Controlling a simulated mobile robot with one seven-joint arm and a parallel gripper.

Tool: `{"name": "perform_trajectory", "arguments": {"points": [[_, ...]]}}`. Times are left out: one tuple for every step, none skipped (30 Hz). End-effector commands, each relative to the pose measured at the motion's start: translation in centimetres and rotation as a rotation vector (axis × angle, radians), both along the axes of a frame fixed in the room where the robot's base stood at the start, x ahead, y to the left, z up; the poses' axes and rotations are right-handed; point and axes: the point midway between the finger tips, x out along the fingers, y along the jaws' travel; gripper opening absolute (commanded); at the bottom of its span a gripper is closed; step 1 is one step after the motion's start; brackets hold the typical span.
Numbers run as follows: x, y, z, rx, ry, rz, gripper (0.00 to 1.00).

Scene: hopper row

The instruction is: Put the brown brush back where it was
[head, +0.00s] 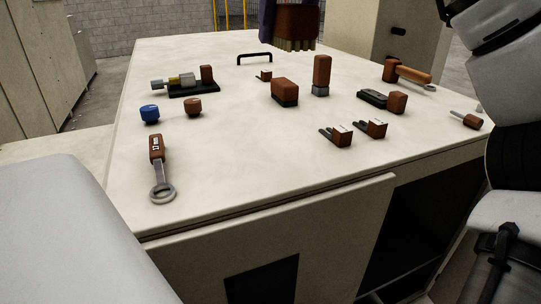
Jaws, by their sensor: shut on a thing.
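The brown brush (297,20) hangs at the top of the head view, above the far part of the pale table (225,150). It is a brown block with a row of yellowish bristles pointing down. My gripper (290,32) is mostly cut off by the top edge; a dark finger shows along the brush's left side, and the gripper is shut on the brush. The brush appears clear of the table, but its exact height is hard to judge.
Near the brush stand a brown block with a black base (285,92), an upright brown block (322,72) and a black handle (255,58).

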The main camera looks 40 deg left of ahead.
Motion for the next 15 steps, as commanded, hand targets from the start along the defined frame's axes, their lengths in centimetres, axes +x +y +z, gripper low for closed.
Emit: {"name": "perform_trajectory", "arguments": {"points": [[0.0, -0.1, -0.9, -0.001, -0.003, -0.009, 0.15], [0.0, -0.1, -1.5, -0.001, -0.002, -0.011, 0.15], [0.1, -0.2, -2.5, -0.002, -0.002, -0.012, 0.15], [0.1, -0.2, -3.3, -0.004, -0.001, -0.012, 0.15], [0.1, -0.1, -3.8, -0.003, 0.002, -0.007, 0.15], [0.1, -0.1, -4.8, -0.002, 0.002, -0.005, 0.15], [0.0, -0.1, -5.6, -0.002, 0.003, -0.005, 0.15], [0.0, -0.1, -6.3, -0.002, 0.005, -0.003, 0.15], [0.0, 0.0, -7.3, -0.002, 0.004, -0.002, 0.15], [0.0, 0.0, -8.1, -0.001, 0.004, -0.003, 0.15], [0.0, -0.1, -8.8, -0.001, 0.005, -0.002, 0.15], [0.0, -0.1, -9.9, -0.002, 0.005, -0.003, 0.15], [0.0, -0.1, -10.6, -0.002, 0.004, -0.002, 0.15], [0.0, -0.1, -11.4, 0.000, 0.004, -0.002, 0.15], [0.0, -0.1, -12.2, 0.000, 0.005, -0.002, 0.15]]}}
